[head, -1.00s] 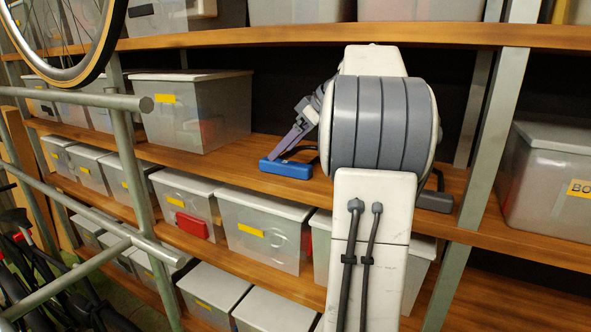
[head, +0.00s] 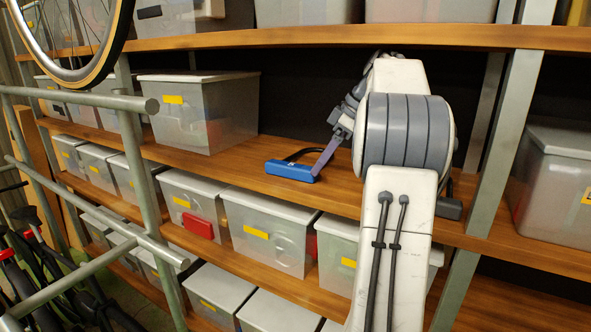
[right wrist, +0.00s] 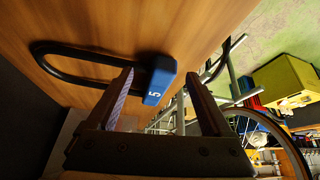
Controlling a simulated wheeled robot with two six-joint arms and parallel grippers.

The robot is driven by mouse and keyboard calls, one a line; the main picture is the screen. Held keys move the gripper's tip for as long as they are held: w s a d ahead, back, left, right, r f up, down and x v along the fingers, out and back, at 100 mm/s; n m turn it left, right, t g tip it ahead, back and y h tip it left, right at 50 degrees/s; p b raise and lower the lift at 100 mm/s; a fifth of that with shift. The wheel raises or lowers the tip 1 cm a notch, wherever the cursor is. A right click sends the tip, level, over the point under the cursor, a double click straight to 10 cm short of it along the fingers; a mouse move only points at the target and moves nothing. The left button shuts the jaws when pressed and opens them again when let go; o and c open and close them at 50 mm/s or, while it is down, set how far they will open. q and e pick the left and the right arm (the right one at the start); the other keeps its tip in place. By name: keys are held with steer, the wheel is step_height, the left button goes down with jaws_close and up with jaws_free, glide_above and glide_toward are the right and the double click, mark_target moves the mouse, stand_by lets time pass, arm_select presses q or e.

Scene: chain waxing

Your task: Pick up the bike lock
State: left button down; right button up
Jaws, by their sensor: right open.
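The bike lock has a blue body (head: 291,171) and a black U-shaped shackle, and lies on the middle wooden shelf in the head view. My right gripper (head: 322,165) is at the right end of the blue body. In the right wrist view, the blue body (right wrist: 159,82) shows between the two open fingers (right wrist: 164,85), close to the left finger, with the shackle reaching left. I cannot tell whether a finger touches it. My left gripper is not in view.
A dark grey object (head: 450,209), partly hidden by my right arm, lies farther right on the shelf (head: 240,170). A clear lidded bin (head: 200,115) stands to the left of the lock. A metal rack (head: 140,170) with a bicycle wheel (head: 75,75) is at the left. Shelf uprights stand at the right.

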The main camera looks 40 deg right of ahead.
mark_target(300, 166)
steer(key=w+a, duration=0.1)
steer(key=w, duration=0.1)
steer(key=shift+w+a, duration=0.3)
steer(key=shift+a, duration=0.1)
steer(key=shift+b+x, duration=0.5)
steer(key=shift+x, duration=0.7)
steer(key=shift+w+a+f, duration=0.25)
steer(key=shift+w, duration=0.15)
jaws_close()
steer(key=shift+r, duration=0.15)
